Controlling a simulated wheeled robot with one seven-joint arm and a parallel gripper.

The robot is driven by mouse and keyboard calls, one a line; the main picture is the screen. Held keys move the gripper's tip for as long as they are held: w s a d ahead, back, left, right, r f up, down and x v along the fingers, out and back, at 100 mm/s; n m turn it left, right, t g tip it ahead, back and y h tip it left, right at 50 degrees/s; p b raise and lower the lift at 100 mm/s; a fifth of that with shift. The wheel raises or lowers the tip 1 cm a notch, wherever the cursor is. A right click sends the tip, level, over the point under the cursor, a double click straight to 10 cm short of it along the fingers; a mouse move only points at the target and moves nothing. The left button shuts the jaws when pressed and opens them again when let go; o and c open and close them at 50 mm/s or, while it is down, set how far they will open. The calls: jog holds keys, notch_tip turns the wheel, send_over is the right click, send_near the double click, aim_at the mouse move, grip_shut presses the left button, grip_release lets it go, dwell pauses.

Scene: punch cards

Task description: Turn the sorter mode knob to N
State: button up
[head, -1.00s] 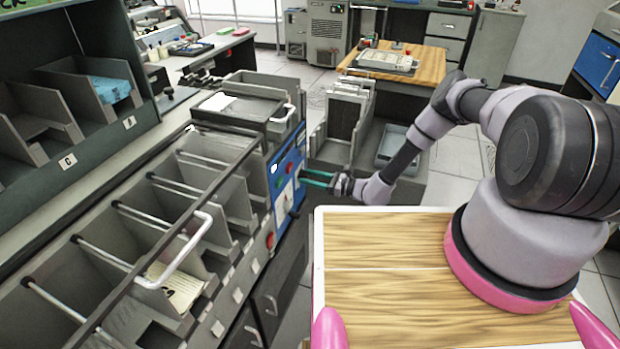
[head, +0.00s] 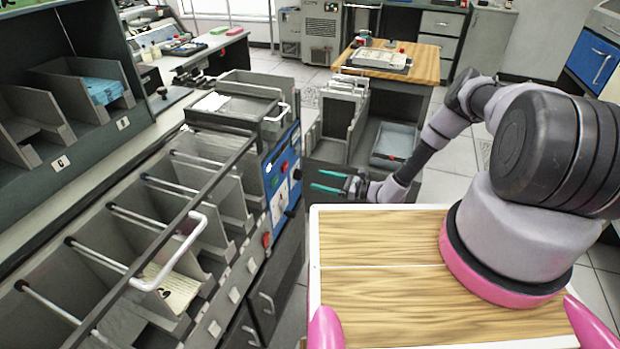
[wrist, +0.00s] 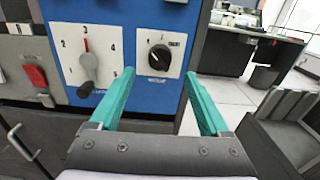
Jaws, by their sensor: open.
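The sorter's blue panel (wrist: 140,20) fills the upper middle of the wrist view. It also shows on the sorter's end in the head view (head: 279,160). A black rotary knob (wrist: 159,57) sits on a white plate; its markings are too small to read surely. The head view shows my gripper (head: 315,180) just right of the panel.
A red switch (wrist: 37,76) is left of the panel. Sorter pockets (head: 150,225) with a white handle (head: 190,250) run toward the front left. A grey bin unit (head: 345,115) stands behind my gripper. Floor (wrist: 225,95) shows right of the panel in the wrist view.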

jog(key=shift+v, duration=2.3)
jog(key=d+r+n+g+h, duration=0.2)
jog(key=r+n+g, duration=0.15)
jog(key=r, duration=0.85)
jog(key=d+r+n+g+h, duration=0.2)
jog(key=r+n, duration=0.3)
jog(key=r, duration=0.6)
jog(key=d+r+n+g+h, duration=0.25)
jog(key=r+n, duration=0.25)
jog(key=r, duration=0.7)
jog(key=s+d+r+n+t+h, duration=0.2)
jog(key=s+d+r+t+h, duration=0.2)
jog(key=s+r, duration=0.7)
jog(key=s+d+r+n+t+h, duration=0.2)
jog(key=s+d+r+t+h, duration=0.2)
jog(key=s+r, duration=0.7)
jog(key=shift+s+d+r+t, duration=0.45)
jog(key=shift+d+r, duration=0.3)
jog(key=shift+r, duration=1.35)
